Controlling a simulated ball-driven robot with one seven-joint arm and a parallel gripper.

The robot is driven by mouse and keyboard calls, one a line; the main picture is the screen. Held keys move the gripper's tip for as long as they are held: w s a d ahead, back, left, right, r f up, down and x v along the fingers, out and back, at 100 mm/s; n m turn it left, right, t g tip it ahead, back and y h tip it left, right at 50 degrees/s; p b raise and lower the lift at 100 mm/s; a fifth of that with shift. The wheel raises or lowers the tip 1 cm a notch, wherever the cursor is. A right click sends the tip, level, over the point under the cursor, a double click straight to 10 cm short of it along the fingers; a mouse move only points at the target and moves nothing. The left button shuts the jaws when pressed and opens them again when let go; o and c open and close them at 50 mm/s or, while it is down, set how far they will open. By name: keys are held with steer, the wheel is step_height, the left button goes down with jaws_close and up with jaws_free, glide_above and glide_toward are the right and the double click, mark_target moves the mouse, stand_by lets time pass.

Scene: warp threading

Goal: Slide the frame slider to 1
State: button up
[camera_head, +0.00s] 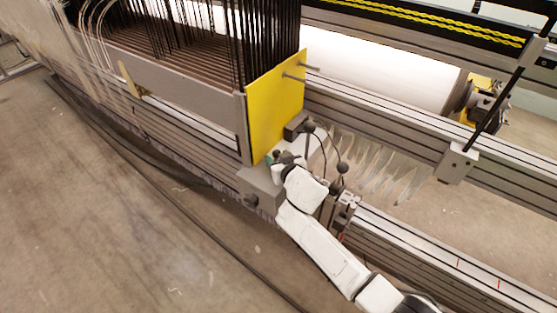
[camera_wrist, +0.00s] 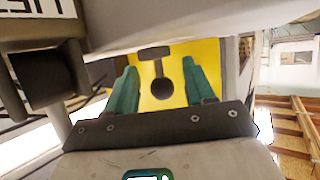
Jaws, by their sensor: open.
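The yellow end plate (camera_head: 275,105) of the frame stands upright at the end of the heddle rack, above the rail. A dark block with a round knob (camera_head: 297,127) sits by its lower right edge. My gripper (camera_head: 283,157) is low beside the plate, above a grey box on the rail. In the wrist view, my gripper (camera_wrist: 160,88) has two teal fingers spread apart. A dark T-shaped handle with a ball end (camera_wrist: 161,88) shows between them, against the yellow plate (camera_wrist: 185,57). I cannot tell whether the fingers touch it. Which part is the frame slider is unclear.
A grey rail (camera_head: 430,250) with red marks runs to the lower right. A grey box (camera_head: 262,186) sits under the plate. Pale fanned strips (camera_head: 375,165) hang right of my gripper. A dark cable (camera_head: 180,180) lies on the floor, which is open at left.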

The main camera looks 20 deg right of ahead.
jaws_close()
stand_by(0.3)
steer(key=shift+s+a+f, duration=0.1)
steer(key=shift+s+a, duration=0.55)
steer(key=shift+a, duration=0.3)
steer(key=shift+s+a, duration=0.65)
steer(key=shift+a, duration=0.25)
jaws_free()
steer(key=p+v, duration=0.4)
steer(key=v, duration=0.7)
